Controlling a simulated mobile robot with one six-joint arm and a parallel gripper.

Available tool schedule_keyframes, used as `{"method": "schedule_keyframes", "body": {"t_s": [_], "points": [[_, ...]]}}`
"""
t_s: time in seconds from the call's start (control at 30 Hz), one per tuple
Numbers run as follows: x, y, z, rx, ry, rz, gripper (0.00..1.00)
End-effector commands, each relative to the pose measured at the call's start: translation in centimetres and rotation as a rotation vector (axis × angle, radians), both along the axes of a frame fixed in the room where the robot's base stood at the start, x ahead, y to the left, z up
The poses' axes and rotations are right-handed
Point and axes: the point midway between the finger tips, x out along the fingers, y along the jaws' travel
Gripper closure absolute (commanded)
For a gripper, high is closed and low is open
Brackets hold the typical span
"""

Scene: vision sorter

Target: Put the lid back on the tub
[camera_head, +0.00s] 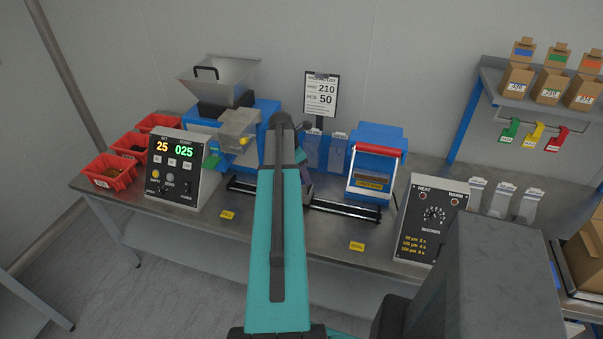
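I cannot make out a tub or a loose lid for certain in the head view. Three red open bins (109,172) stand at the left end of the steel bench, with dark and brownish contents. A grey hopper (222,82) with a black handle shape at its mouth sits on a blue machine at the back left. My teal arm reaches forward over the middle of the bench. My gripper (307,188) is mostly hidden behind my arm; only a grey-purple part shows beside it, and its fingers and anything in them cannot be seen.
A counter panel (177,169) reads 25 and 025. A blue sealer (376,155) with a red handle stands right of my arm, left of a heat panel (431,219). A packing list (321,94) stands behind. Boxes (551,84) fill a right shelf. The bench's front strip is mostly clear.

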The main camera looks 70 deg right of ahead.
Motion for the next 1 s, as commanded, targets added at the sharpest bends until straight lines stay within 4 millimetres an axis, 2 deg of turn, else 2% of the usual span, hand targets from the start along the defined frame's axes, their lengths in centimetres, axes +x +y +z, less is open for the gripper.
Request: {"method": "schedule_keyframes", "body": {"t_s": [0.97,1.0], "points": [[-0.05,-0.02,-0.05,0.0,0.0,-0.001,0.69],[-0.05,-0.02,-0.06,0.0,0.0,-0.001,0.43]]}}
